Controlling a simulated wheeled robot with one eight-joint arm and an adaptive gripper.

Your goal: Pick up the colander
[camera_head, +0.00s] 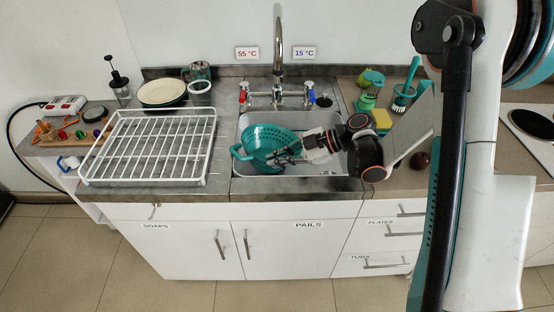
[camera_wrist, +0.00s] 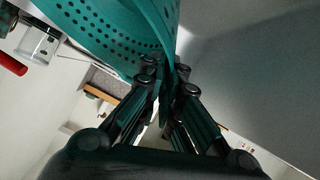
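The teal colander (camera_head: 262,146) is in the sink in the head view, tilted, with its perforated bowl facing up and left. My gripper (camera_head: 283,155) reaches in from the right and meets the colander at its right side. In the wrist view the colander's perforated wall (camera_wrist: 95,28) fills the upper left. My gripper's fingers (camera_wrist: 165,85) close around its rim, one on each side, with the rim between the fingertips. Whether the colander touches the sink floor is hard to tell.
The metal sink (camera_head: 335,168) surrounds the colander, with a tall faucet (camera_head: 279,50) behind it. A white dish rack (camera_head: 150,150) stands to the left. A green brush (camera_head: 404,92) and a yellow sponge (camera_head: 382,120) are at the right.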

